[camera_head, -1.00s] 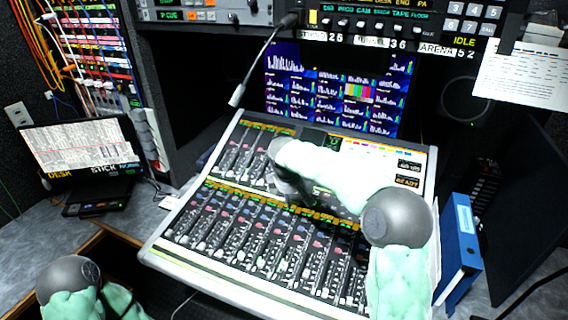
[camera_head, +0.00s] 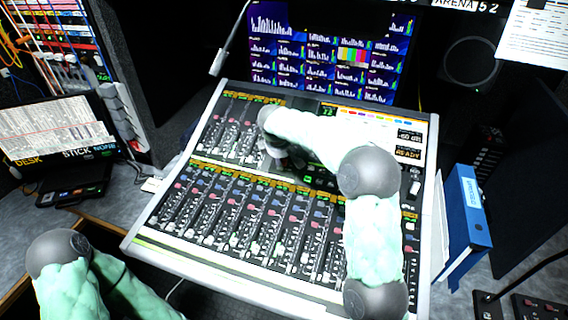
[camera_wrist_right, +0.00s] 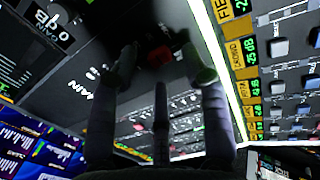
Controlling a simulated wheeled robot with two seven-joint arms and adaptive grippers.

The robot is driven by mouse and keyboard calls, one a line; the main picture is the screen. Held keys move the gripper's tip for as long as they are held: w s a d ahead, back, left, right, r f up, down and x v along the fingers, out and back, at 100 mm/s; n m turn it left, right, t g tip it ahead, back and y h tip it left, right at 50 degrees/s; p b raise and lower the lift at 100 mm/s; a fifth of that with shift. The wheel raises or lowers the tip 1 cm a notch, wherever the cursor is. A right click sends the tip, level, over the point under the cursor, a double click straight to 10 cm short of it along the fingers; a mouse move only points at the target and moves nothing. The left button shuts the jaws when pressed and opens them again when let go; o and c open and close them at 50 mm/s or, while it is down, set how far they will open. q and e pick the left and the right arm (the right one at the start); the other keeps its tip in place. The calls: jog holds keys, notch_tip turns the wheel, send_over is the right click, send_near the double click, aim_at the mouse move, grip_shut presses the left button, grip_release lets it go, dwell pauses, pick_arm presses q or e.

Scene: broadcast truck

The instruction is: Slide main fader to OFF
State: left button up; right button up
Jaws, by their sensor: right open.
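The mixing console (camera_head: 150,243) fills the middle of the head view, with an upper fader bank at left and a lower bank in front. A pale fader cap (camera_head: 414,187) stands on its right-hand strip; I cannot tell there whether it is the main fader. My right gripper (camera_head: 284,158) is over the console, beside the upper bank. In the right wrist view, the right gripper (camera_wrist_right: 162,65) is open, its two dark fingers apart over a dark panel area. A MAIN label (camera_wrist_right: 84,89) and a 0.0 dB readout (camera_wrist_right: 52,24) show upside down at left. My left gripper is out of view.
A monitor (camera_head: 325,60) stands behind the console. A blue binder (camera_head: 466,215) stands close on its right. A gooseneck microphone (camera_head: 222,58) hangs over the console's back left corner.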

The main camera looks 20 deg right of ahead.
aim_at(282, 174)
jog(key=shift+x, duration=1)
jog(key=shift+w, duration=0.1)
grip_shut()
jog(key=shift+s+a+f, duration=0.2)
jog(key=shift+s+a, duration=0.05)
jog(key=shift+s, duration=0.15)
jog(key=shift+s+a+f, duration=0.2)
jog(key=shift+s, duration=0.2)
jog(key=shift+s+a+f, duration=0.1)
jog(key=shift+f, duration=0.05)
grip_release()
jog(key=shift+r, duration=0.2)
